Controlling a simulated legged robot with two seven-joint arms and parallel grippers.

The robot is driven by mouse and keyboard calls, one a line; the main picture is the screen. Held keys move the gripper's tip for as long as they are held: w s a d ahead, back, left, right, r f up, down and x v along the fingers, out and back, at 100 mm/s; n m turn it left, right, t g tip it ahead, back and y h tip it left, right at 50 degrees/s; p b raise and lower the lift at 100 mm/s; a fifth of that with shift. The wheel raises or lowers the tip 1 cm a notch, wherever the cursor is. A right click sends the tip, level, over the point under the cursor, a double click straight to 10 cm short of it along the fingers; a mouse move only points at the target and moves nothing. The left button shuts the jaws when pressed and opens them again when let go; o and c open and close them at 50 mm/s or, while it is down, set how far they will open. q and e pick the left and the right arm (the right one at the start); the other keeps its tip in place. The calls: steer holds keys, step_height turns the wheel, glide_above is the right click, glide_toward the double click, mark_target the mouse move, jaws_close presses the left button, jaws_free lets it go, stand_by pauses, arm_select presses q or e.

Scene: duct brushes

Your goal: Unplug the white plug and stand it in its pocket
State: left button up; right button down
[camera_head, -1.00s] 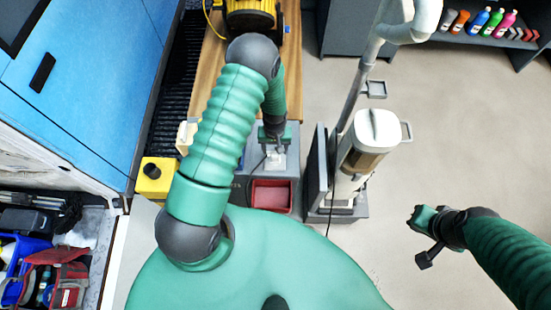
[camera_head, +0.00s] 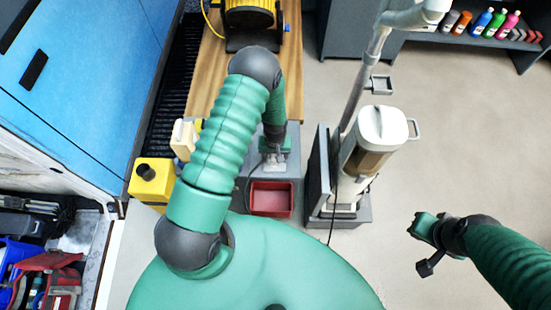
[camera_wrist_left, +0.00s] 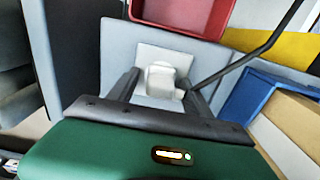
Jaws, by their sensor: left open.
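The white plug (camera_wrist_left: 161,82) sits on a pale square plate (camera_wrist_left: 165,56) on the grey box in the left wrist view. A dark cord leaves its side toward the upper right. My left gripper (camera_wrist_left: 160,85) is open, with one finger on each side of the plug; I cannot tell whether they touch it. In the head view my left gripper (camera_head: 274,160) is low over the grey box, and the plug is mostly hidden there. A red tray (camera_head: 271,198) on the same box may be the pocket; it looks empty. My right gripper (camera_head: 425,228) hangs over the floor at the right, its fingers unclear.
A white upright vacuum (camera_head: 382,125) stands right of the grey box. A yellow container (camera_head: 152,178) is at the left, near a wooden bench (camera_head: 207,75) bearing a yellow reel (camera_head: 250,14). Open floor (camera_head: 460,130) lies to the right.

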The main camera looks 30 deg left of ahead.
mark_target(275, 155)
stand_by(0.6)
arm_select(q)
jaws_close()
steer(key=shift+r, duration=0.15)
steer(key=shift+r+p, duration=2.35)
steer(key=shift+r, duration=0.5)
step_height(275, 155, up, 3)
steer(key=p, duration=0.2)
steer(key=shift+p, duration=0.3)
